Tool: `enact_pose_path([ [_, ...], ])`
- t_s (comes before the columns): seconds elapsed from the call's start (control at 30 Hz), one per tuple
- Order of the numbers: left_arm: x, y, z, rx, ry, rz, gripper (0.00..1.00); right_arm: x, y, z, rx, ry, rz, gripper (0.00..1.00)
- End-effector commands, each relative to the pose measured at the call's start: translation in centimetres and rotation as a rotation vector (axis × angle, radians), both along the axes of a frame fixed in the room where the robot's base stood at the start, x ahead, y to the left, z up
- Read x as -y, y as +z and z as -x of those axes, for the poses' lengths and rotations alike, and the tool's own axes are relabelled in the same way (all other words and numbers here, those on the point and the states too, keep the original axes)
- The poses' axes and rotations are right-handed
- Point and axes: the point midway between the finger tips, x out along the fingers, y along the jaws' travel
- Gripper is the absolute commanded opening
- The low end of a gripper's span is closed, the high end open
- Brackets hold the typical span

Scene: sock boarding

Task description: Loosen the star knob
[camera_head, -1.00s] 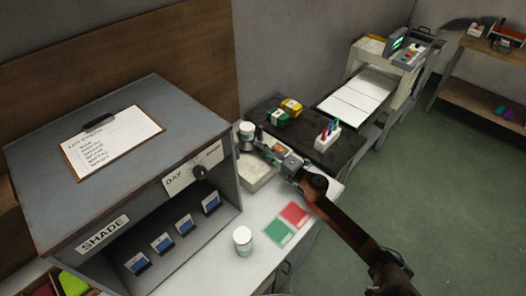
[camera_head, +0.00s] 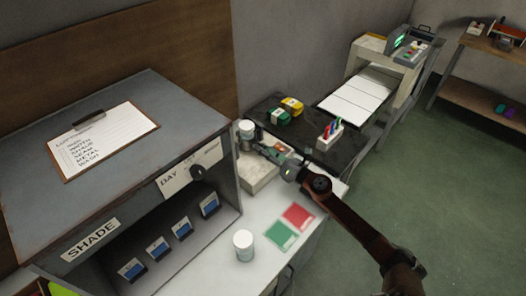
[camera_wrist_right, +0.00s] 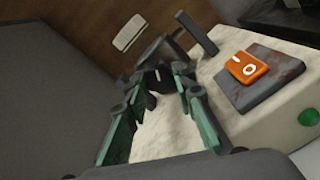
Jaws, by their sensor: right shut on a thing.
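My right gripper (camera_head: 254,144) reaches over a pale machine (camera_head: 259,181) at the back of the white bench. In the right wrist view its two green-padded fingers (camera_wrist_right: 154,84) close around a dark knob (camera_wrist_right: 156,73), which I take to be the star knob. The fingers hide much of it, so its lobes and any turn of it cannot be made out. The knob sits at the far end of the machine's pale top (camera_wrist_right: 165,130). My left gripper is not in view.
On the machine, an orange part (camera_wrist_right: 243,65) sits on a dark plate beside the fingers. Another jar (camera_head: 243,245) and a red and green card (camera_head: 289,227) are in front. The grey shade cabinet (camera_head: 120,130) is at left.

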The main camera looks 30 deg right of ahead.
Motion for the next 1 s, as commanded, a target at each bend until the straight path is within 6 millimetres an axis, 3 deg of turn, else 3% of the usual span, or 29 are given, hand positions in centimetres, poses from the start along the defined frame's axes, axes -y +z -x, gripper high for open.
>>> enact_pose_path([
  [0.5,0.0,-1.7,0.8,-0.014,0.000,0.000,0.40,-0.1,-0.1,0.0,0.107,0.001,0.308,0.00],
  [1.0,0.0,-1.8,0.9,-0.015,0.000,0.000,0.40,-0.1,0.0,0.0,0.126,0.001,0.359,0.00],
])
